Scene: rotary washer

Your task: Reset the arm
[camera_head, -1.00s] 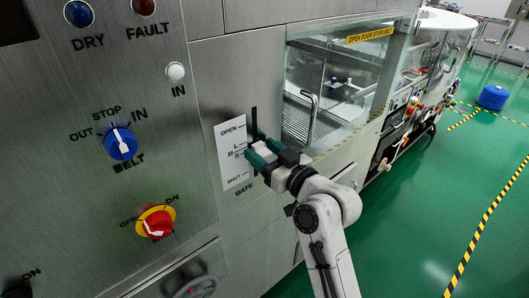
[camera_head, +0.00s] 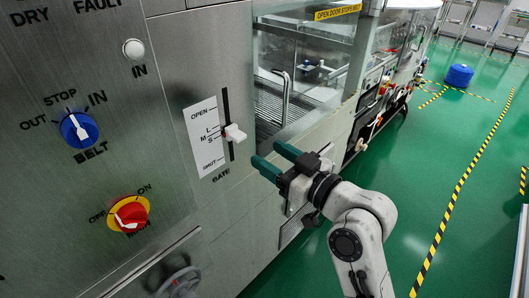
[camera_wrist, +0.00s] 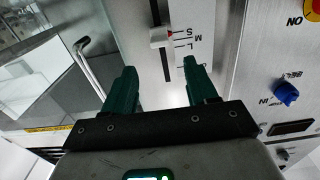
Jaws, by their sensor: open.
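My gripper (camera_head: 270,158) has green fingers and is open and empty. In the head view it is in front of the steel washer panel, to the right of and below the white gate slider knob (camera_head: 235,133), and apart from it. The knob sits in a vertical slot beside a white scale plate (camera_head: 203,140) marked OPEN, L, M, S and SHUT, about level with the M and S marks. In the wrist view, my two fingers (camera_wrist: 160,80) point toward the panel, and the knob (camera_wrist: 160,38) shows beyond them between the fingertips.
The panel has a blue belt knob (camera_head: 79,130), a red and yellow switch (camera_head: 129,214) and a white IN button (camera_head: 133,49). A glass door with a metal handle (camera_head: 284,93) is behind. Open green floor (camera_head: 440,150) lies to the right, with a blue drum (camera_head: 459,75).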

